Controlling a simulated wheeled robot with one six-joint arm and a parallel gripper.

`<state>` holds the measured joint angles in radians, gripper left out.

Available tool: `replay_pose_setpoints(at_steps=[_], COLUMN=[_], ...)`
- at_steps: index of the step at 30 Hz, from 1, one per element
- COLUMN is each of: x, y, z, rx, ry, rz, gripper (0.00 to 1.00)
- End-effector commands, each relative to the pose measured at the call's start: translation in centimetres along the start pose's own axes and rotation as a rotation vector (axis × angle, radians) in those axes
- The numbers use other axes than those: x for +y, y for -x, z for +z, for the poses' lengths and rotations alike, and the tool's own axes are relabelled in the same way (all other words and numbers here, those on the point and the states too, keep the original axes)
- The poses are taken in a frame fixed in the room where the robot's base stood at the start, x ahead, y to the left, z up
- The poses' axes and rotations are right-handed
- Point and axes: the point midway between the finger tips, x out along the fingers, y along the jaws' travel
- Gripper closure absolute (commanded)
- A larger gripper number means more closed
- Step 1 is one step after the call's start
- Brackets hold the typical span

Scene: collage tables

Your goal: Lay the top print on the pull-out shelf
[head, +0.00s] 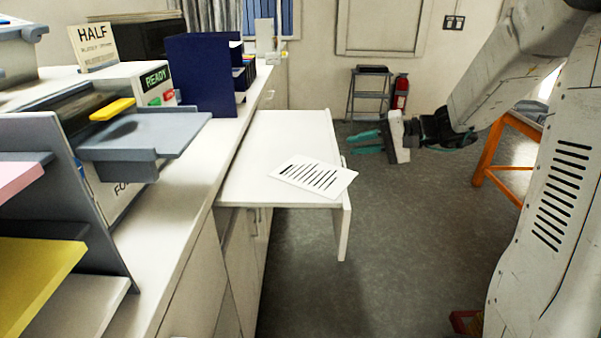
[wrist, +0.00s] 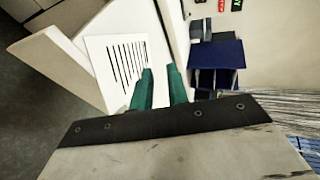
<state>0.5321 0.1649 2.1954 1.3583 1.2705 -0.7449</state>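A white print (head: 313,178) with black bars lies face up and askew on the white pull-out shelf (head: 275,135). Its right corner reaches to or slightly past the shelf's outer edge. The print (wrist: 117,65) also shows in the wrist view, on the shelf (wrist: 75,40), beyond the fingers. My gripper (head: 366,142) is beyond and right of the shelf, apart from the print. Its teal fingers (wrist: 160,85) are apart with nothing between them. The grey tray (head: 160,132) of the machine marked READY shows no paper on it.
A yellow block (head: 112,109) sits at the machine's tray. Dark blue dividers (head: 200,75) stand on the counter behind. A sorter with pink and yellow shelves (head: 35,280) is at near left.

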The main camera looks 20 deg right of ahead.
Motion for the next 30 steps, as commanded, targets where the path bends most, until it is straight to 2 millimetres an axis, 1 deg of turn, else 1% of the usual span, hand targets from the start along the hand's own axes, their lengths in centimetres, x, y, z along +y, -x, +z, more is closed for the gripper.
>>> replay_pose_setpoints(at_steps=[1, 3, 6, 9, 13, 14, 16, 17, 19, 23, 24, 26, 27, 30], x=[-0.8, -1.9, -2.9, -3.4, -3.3, -2.8, -1.2, -0.5, 0.7, 2.1, 2.5, 3.0, 3.2, 4.0], y=[0.8, 1.7, 2.7, 3.2, 3.2, 3.2, 3.1, 3.2, 3.4, 3.9, 4.2, 4.8, 5.3, 6.9], z=[-0.1, -0.1, -0.1, 0.0, 0.1, 0.3, 1.6, 2.3, 4.8, 10.7, 12.5, 15.1, 16.7, 20.5], rx=[0.004, 0.004, 0.003, 0.001, -0.003, -0.014, -0.050, -0.068, -0.116, -0.214, -0.239, -0.271, -0.287, -0.310], ry=[0.005, 0.005, 0.003, 0.000, -0.039, -0.058, -0.106, -0.124, -0.149, -0.136, -0.121, -0.088, -0.059, 0.040], rz=[0.000, 0.000, 0.001, 0.000, 0.009, 0.029, 0.090, 0.123, 0.216, 0.430, 0.498, 0.600, 0.668, 0.840], gripper=[0.84, 0.84, 0.84, 0.84, 0.84, 0.84, 0.84, 0.84, 0.84, 0.84, 0.84, 0.84, 0.84, 0.84])
